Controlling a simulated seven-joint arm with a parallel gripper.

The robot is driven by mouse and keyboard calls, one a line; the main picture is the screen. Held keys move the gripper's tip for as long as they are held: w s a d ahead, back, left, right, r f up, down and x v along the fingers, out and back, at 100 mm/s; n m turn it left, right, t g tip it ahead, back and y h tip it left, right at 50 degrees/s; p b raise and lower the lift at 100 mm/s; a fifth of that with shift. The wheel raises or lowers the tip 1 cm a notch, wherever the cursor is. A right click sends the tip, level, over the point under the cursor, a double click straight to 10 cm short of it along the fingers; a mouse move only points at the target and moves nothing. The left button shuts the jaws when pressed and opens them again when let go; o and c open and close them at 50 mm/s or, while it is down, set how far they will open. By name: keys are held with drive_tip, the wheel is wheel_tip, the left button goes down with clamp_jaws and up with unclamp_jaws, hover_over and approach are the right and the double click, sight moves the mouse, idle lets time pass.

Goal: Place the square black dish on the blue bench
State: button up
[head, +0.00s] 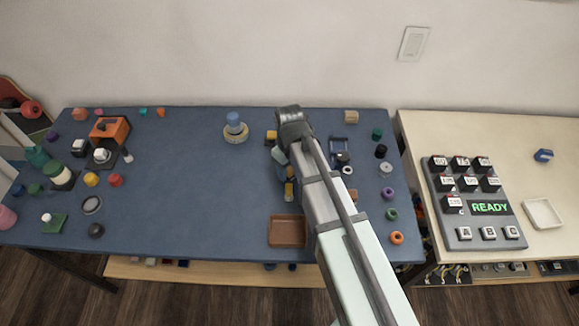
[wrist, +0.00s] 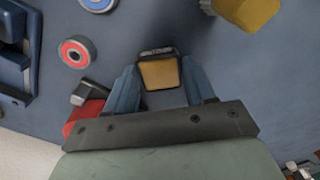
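The blue bench (head: 185,190) fills the middle of the head view. I cannot pick out a square black dish for certain. A square white dish (head: 543,213) lies on the cream bench at the right. My gripper (wrist: 160,75) points down at the blue bench in the wrist view. Its two blue fingers stand on either side of a small ochre, square-faced thing (wrist: 160,74) with a dark rim along its far edge. I cannot tell whether the fingers press on it. In the head view my arm hides much of this spot.
The cream bench (head: 420,135) carries a grey button panel (head: 470,237) reading READY. A brown tray (head: 287,231) lies at the blue bench's front edge. Coloured rings and caps line its right side, and several small parts crowd its left. The bench's centre-left is clear.

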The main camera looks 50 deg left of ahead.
sight(290, 171)
drive_tip(key=o, duration=0.3)
drive_tip(key=shift+o, duration=0.2)
drive_tip(key=shift+r, duration=0.15)
wheel_tip(290, 171, up, 12)
idle(0.5)
